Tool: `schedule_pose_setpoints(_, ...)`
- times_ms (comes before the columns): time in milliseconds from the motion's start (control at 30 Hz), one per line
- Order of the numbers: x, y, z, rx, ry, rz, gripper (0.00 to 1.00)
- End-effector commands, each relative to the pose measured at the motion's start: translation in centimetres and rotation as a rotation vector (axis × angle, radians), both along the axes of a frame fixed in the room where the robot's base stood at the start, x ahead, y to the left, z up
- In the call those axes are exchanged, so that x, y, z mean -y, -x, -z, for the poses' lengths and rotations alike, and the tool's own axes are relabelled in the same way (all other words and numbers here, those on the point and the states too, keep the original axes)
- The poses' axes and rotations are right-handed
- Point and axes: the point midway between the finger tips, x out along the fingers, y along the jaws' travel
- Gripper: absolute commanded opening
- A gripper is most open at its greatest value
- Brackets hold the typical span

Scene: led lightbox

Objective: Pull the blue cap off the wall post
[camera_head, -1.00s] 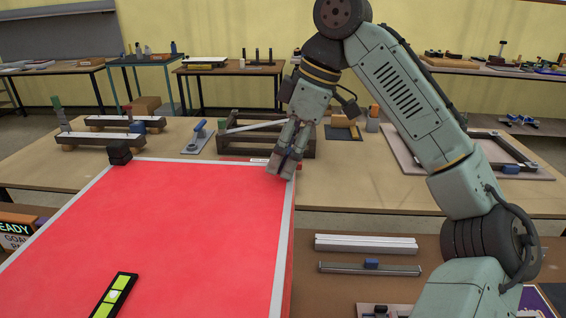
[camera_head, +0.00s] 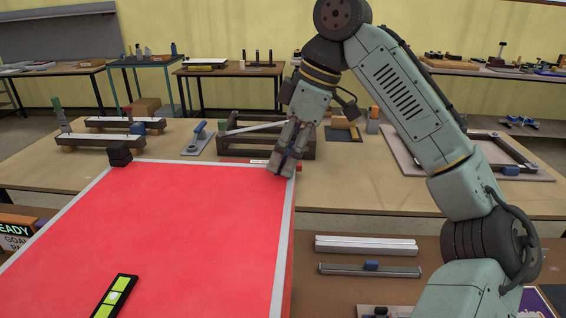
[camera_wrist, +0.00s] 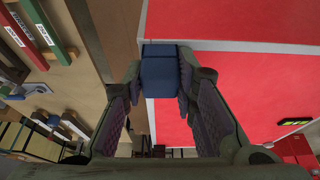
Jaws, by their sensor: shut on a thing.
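In the head view my gripper (camera_head: 284,164) points down at the far right corner of the red panel. In the wrist view my gripper (camera_wrist: 160,88) has its two purple-lined fingers on either side of a dark blue block, the blue cap (camera_wrist: 160,72). The fingers are shut on it. The cap sits at the panel's corner, beside its pale edge strip. In the head view the fingers mostly hide the cap. I cannot make out the wall post behind it, nor whether the cap is still touching it.
The red panel (camera_head: 170,230) with pale edges fills the lower left. A black block (camera_head: 119,154) sits at its far left corner. A dark wooden rack (camera_head: 240,147) stands behind my gripper. Pale rails (camera_head: 366,246) lie on a brown surface to the right.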

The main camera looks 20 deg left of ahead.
Motion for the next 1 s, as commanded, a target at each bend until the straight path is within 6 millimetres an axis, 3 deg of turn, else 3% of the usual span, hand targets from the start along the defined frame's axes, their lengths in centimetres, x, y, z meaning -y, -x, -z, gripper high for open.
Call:
schedule_pose_setpoints(733,0.0,0.0,-1.4,0.001,0.0,0.0,0.0)
schedule_pose_setpoints(1000,-0.1,0.0,-3.2,0.001,0.001,0.001,0.0)
